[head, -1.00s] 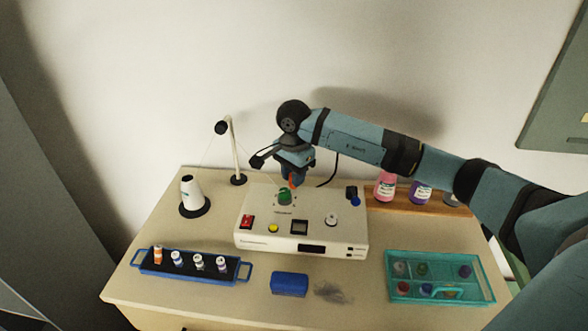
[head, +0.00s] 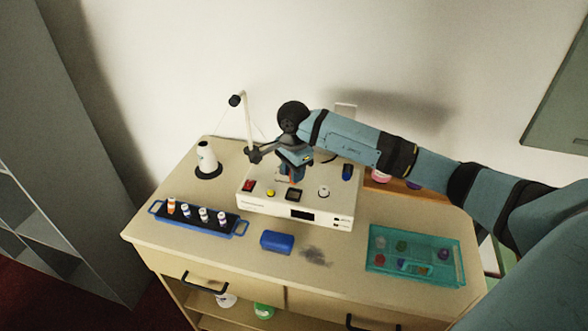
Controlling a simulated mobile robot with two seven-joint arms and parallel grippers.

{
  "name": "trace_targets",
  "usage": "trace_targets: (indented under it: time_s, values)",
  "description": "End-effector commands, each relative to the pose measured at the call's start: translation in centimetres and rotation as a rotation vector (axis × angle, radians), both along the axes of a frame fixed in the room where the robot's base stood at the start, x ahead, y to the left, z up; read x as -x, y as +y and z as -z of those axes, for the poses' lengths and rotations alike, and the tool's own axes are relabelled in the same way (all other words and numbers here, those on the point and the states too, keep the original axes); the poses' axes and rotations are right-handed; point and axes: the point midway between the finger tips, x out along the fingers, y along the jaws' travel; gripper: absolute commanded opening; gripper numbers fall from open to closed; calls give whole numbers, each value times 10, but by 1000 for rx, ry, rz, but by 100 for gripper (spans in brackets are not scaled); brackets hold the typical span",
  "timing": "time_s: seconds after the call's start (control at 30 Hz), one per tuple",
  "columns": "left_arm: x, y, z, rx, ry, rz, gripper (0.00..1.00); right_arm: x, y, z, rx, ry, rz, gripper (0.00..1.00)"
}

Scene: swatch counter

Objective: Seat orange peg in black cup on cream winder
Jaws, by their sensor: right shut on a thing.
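The cream winder (head: 258,202) is a box with buttons and knobs on the counter. My right gripper (head: 292,177) is over the back middle of its top, pointing down, shut on the orange peg. Only a small reddish-orange bit of the peg (head: 291,181) shows below the fingers. The gripper hides the spot under it, so I cannot tell whether the peg touches the winder. I cannot make out the black cup for certain. A dark and blue part (head: 347,171) stands at the winder's back right. My left gripper is out of view.
A blue rack (head: 196,224) with several small spools lies at the left. A white cone (head: 206,157) and a thin thread stand (head: 246,122) are behind it. A blue block (head: 277,243) and grey fluff (head: 316,256) lie in front. A teal tray (head: 415,273) is at the right.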

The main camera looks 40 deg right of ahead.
Motion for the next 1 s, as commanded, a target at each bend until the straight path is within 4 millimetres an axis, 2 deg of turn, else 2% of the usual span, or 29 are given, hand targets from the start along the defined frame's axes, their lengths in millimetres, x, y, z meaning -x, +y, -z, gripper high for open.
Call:
trace_targets:
  time_s: [0.47, 1.0]
  values:
    - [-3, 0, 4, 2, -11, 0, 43, 0, 0, 20, -1, 1, -1, 3]
    - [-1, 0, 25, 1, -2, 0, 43, 0, 0, 48, 0, 1, -1, 3]
